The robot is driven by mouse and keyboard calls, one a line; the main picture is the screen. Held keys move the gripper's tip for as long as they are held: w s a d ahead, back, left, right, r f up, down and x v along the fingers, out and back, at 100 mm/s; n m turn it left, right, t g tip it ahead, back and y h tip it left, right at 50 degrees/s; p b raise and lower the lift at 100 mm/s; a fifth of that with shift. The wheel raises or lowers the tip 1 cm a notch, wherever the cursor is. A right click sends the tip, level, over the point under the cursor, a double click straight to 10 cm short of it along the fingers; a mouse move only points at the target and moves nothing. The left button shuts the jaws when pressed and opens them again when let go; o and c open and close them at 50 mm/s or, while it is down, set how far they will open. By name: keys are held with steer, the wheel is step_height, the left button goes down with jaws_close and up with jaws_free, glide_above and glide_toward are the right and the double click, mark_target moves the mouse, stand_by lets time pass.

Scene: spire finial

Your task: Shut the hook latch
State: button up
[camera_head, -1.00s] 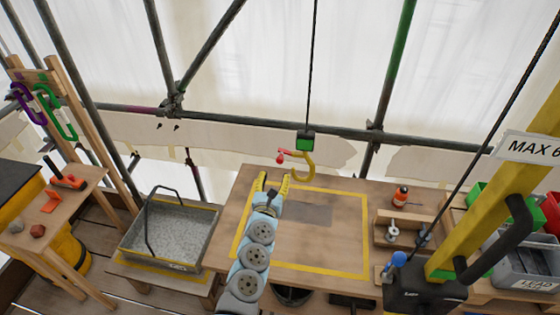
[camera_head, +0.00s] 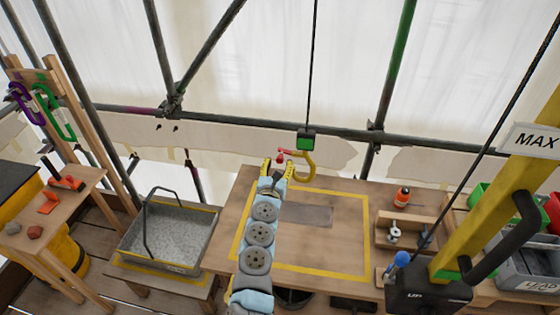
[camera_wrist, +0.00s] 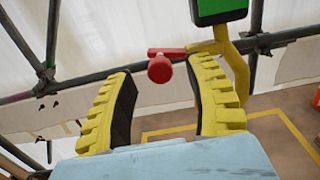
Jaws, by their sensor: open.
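The yellow hook (camera_head: 309,170) hangs below a green and black block (camera_head: 306,140) on a dark cable, above the far edge of the wooden table. Its red latch (camera_head: 281,157) sticks out to the left of the hook and ends in a round knob. I cannot tell whether a finger touches the latch.
The wooden table (camera_head: 345,245) has a yellow outline and a grey patch. A grey tray (camera_head: 165,235) stands left. A yellow crane post (camera_head: 495,215) and a wooden holder (camera_head: 400,237) stand right. A scaffold rail (camera_head: 240,120) runs behind the hook.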

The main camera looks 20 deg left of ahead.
steer(key=shift+w+a+f, duration=0.1)
steer(key=shift+w+a, duration=0.15)
steer(key=shift+w, duration=0.55)
steer(key=shift+w+r+b, duration=0.2)
steer(key=shift+w+b, duration=0.2)
steer(key=shift+w, duration=0.1)
